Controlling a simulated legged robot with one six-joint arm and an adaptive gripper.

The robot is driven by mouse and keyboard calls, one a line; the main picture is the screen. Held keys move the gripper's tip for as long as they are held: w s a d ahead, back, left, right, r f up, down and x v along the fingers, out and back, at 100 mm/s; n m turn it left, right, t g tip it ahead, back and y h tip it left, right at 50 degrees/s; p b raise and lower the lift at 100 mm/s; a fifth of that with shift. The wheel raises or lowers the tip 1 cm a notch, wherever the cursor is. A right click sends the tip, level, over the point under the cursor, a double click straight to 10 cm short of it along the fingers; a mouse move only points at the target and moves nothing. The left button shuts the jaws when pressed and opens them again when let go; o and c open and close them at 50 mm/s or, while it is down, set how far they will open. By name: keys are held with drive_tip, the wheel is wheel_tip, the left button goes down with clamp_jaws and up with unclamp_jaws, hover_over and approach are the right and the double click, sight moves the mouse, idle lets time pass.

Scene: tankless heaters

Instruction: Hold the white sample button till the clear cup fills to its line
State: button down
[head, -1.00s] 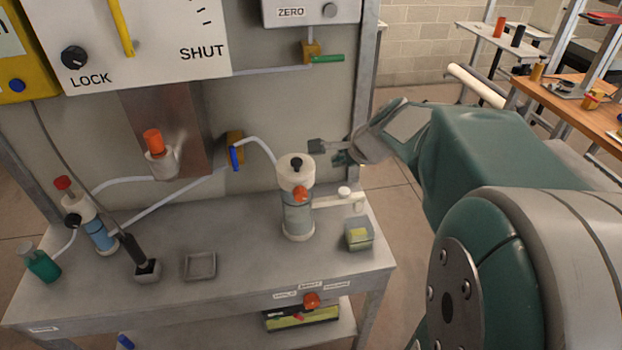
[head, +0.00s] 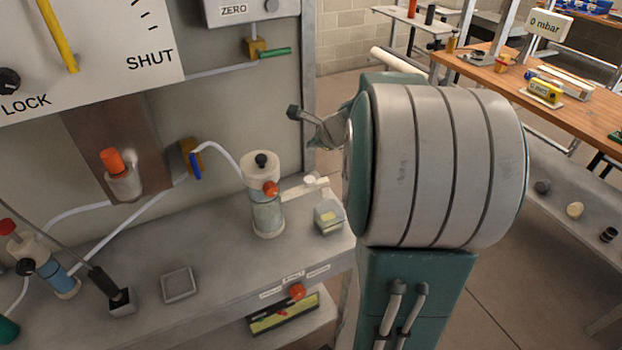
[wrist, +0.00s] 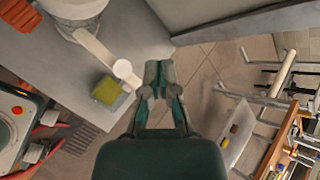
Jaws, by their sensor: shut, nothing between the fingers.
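The white sample button (head: 310,180) is a small round cap beside the white bar at the foot of the clear cylinder. It also shows in the wrist view (wrist: 122,68). The clear cup (head: 329,220) stands just in front of it near the bench's right end, with yellow-green showing inside; its line and level are too small to read. The cup shows in the wrist view (wrist: 108,90) too. My gripper (head: 294,112) is shut and empty, above and behind the button in the head view. In the wrist view its fingertips (wrist: 160,70) lie right of the button, apart from it.
The clear cylinder (head: 267,212) with orange knob stands left of the cup. A metal post (head: 308,75) rises behind the bench. Open floor lies right of the bench.

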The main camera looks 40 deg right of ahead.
sight(312, 180)
drive_tip(key=f, duration=0.1)
drive_tip(key=a+f, duration=0.1)
drive_tip(key=f, duration=0.1)
drive_tip(key=shift+a+f, duration=0.15)
drive_tip(key=shift+a, duration=0.1)
drive_tip(key=f, duration=0.1)
drive_tip(key=d+f, duration=0.1)
drive_tip(key=f, duration=0.2)
drive_tip(key=shift+d, duration=0.4)
drive_tip(key=shift+a+f, duration=0.3)
drive_tip(key=shift+f, duration=0.05)
drive_tip(key=shift+a, duration=0.35)
drive_tip(key=shift+d, duration=0.1)
drive_tip(key=shift+d, duration=0.35)
drive_tip(key=shift+a, duration=0.25)
drive_tip(key=shift+d, duration=0.15)
drive_tip(key=shift+f, duration=0.1)
